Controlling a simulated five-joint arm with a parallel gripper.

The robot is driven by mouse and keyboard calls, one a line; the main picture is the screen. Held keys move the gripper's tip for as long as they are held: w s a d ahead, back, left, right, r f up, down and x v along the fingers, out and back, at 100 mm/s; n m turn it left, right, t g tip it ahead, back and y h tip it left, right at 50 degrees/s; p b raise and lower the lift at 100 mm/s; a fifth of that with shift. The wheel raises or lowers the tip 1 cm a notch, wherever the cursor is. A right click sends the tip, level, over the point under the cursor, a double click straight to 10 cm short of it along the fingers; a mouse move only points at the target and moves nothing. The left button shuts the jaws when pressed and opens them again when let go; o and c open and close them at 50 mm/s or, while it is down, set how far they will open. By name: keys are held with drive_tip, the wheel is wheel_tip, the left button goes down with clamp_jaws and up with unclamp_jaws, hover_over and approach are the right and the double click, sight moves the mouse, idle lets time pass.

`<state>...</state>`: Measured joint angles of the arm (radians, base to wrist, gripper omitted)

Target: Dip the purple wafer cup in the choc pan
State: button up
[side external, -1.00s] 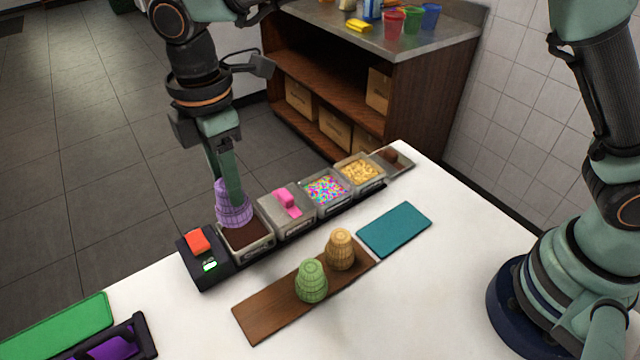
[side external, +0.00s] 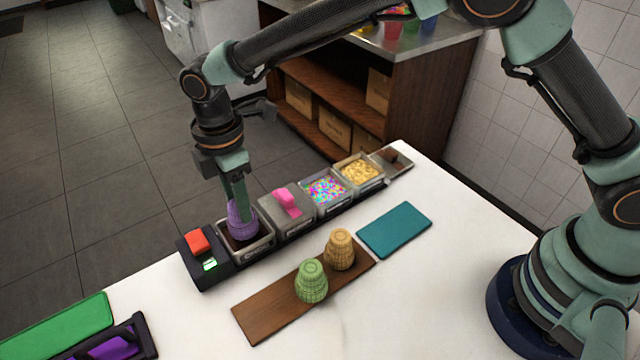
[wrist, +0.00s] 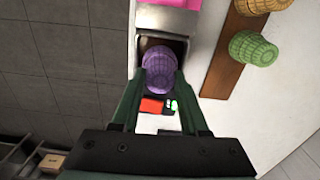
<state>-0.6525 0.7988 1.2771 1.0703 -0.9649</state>
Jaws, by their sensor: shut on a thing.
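The purple wafer cup (side external: 240,220) is upside down, its wide rim low inside the choc pan (side external: 263,247). The pan's dark chocolate shows around the cup, and its lower rim is hidden. My gripper (side external: 240,205) points down and is shut on the cup. In the wrist view the cup (wrist: 159,66) sits between the two fingers, over the pan (wrist: 181,46).
A black control unit with a red button (side external: 198,240) stands left of the pan. A lidded pan with a pink handle (side external: 287,203), then sprinkles (side external: 326,188) and yellow toppings (side external: 360,171) follow. Green (side external: 311,284) and tan (side external: 340,249) cups stand on a wooden board (side external: 262,313).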

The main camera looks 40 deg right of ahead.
drive_tip(key=shift+f, duration=0.35)
idle(0.3)
drive_tip(key=shift+f, duration=0.3)
drive_tip(key=shift+f, duration=0.55)
drive_tip(key=shift+r, duration=0.15)
idle(0.9)
drive_tip(key=shift+r, duration=1.9)
drive_tip(key=shift+r, duration=2.25)
